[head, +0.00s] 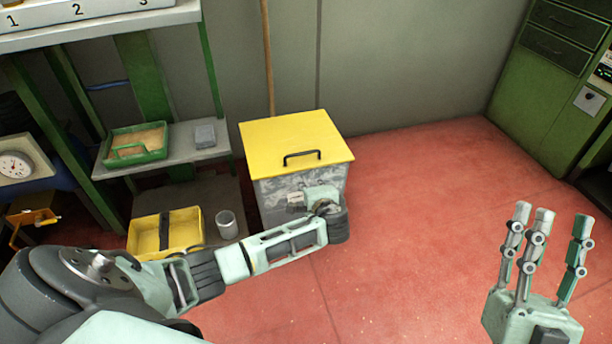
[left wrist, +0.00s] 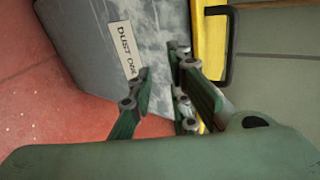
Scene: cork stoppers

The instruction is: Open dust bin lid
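The dust bin (head: 270,196) is a grey, streaked box against the back wall. Its flat yellow lid (head: 285,135) lies shut on top, with a black handle (head: 302,155) near the front edge. My left gripper (head: 323,206) is in front of the bin's front face, below the handle; its fingers are hard to make out there. In the left wrist view its fingers (left wrist: 160,75) stand apart with nothing between them, and the handle (left wrist: 230,48) is beyond them to the right. My right gripper (head: 552,215) is open and empty at the lower right, away from the bin.
Left of the bin are a shelf (head: 180,146) with a green tray (head: 137,143), a yellow tray (head: 183,229) and a grey cup (head: 227,224). A broom-like pole (head: 267,60) leans behind the bin. A green cabinet (head: 545,80) stands at right. The red floor right of the bin is clear.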

